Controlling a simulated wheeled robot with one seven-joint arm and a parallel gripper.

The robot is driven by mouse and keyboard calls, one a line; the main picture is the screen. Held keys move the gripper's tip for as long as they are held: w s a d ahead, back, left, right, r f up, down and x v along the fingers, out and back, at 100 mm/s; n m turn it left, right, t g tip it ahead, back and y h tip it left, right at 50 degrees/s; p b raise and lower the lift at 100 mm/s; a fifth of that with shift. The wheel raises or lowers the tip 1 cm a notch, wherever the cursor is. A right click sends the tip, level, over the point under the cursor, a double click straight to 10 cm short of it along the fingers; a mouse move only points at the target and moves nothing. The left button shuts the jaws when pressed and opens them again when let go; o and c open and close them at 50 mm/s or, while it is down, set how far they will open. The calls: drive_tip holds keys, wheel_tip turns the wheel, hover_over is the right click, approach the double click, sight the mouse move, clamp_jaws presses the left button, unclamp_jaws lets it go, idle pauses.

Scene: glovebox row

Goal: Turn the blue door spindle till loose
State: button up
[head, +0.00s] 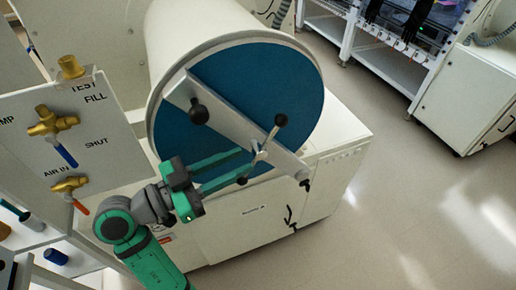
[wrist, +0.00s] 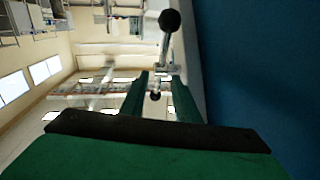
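The blue round door (head: 262,82) closes the end of a white cylinder, with a grey bar (head: 235,122) across it. The door spindle (head: 262,153) sits at the middle of the bar, with a crosswise handle that has dark ball ends at upper right and lower left. My green gripper (head: 246,163) reaches in from the left, its fingers apart and pointing at the spindle. In the wrist view, the handle (wrist: 163,52) lies ahead, with one ball at the top and the other between my fingers (wrist: 160,85). I cannot tell whether the fingers touch it.
A black knob (head: 198,113) stands out from the bar's upper end. A white valve panel (head: 75,135) with brass valves is close on the left. A white cabinet (head: 265,205) is under the cylinder. The floor (head: 410,195) to the right is clear.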

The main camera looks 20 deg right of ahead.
sight(260, 156)
drive_tip(key=d, duration=0.3)
drive_tip(key=w+d, duration=0.1)
drive_tip(key=d, duration=0.2)
drive_tip(key=shift+w+d, duration=0.15)
drive_tip(key=shift+d, duration=0.25)
drive_tip(key=shift+c, duration=0.4)
drive_tip(key=shift+w, duration=0.1)
clamp_jaws()
